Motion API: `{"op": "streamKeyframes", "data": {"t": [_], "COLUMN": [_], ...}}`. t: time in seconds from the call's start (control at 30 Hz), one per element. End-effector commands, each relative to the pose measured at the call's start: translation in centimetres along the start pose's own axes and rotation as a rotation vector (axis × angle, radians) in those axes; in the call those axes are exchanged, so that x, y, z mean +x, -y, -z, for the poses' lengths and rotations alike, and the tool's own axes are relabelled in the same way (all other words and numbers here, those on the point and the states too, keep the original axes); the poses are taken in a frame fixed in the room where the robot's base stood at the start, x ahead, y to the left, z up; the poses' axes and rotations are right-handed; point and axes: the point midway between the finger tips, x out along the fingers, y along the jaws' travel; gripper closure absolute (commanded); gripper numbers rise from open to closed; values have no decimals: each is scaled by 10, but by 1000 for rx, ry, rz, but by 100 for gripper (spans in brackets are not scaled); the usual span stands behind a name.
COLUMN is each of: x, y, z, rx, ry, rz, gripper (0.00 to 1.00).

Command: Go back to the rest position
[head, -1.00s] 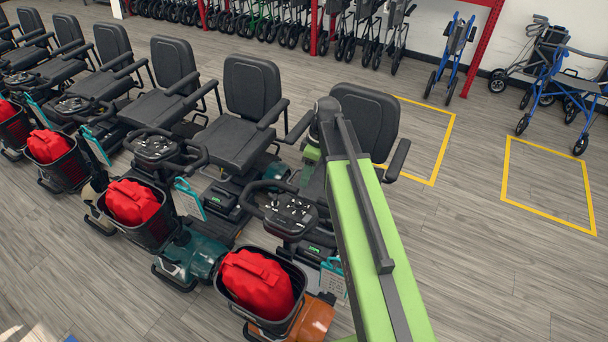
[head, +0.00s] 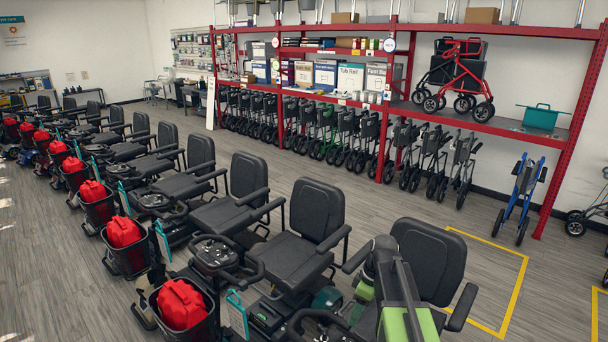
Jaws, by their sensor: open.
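My arm (head: 400,290), green with a black top strip, rises from the bottom edge at right of centre in the head view. Its black elbow stands in front of the nearest scooter seat (head: 437,262). The arm beyond the elbow is mostly hidden, and my gripper is not in view. No held object shows.
A row of scooters runs to the far left, with red bags (head: 183,304) in their front baskets. Red shelving (head: 568,130) with folded walkers below stands along the back wall. Yellow floor outlines (head: 515,290) lie at right. Grey floor (head: 60,290) is clear at left.

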Motion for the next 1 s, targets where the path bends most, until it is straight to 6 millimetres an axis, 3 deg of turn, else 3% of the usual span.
{"op": "streamKeyframes", "data": {"t": [0.03,0.17,0.23,0.4,0.6,0.9,1.0], "x": [36,84,95,94,91,92,92], "y": [14,47,60,74,70,70,70], "z": [-2,-10,-18,-38,-44,-43,-43], "rx": [-14,133,288,685,971,1009,1008], "ry": [14,66,88,101,79,74,74], "rz": [-3,-46,-82,-175,-223,-223,-223], "gripper": [49,49,49,49,49,49,62]}}
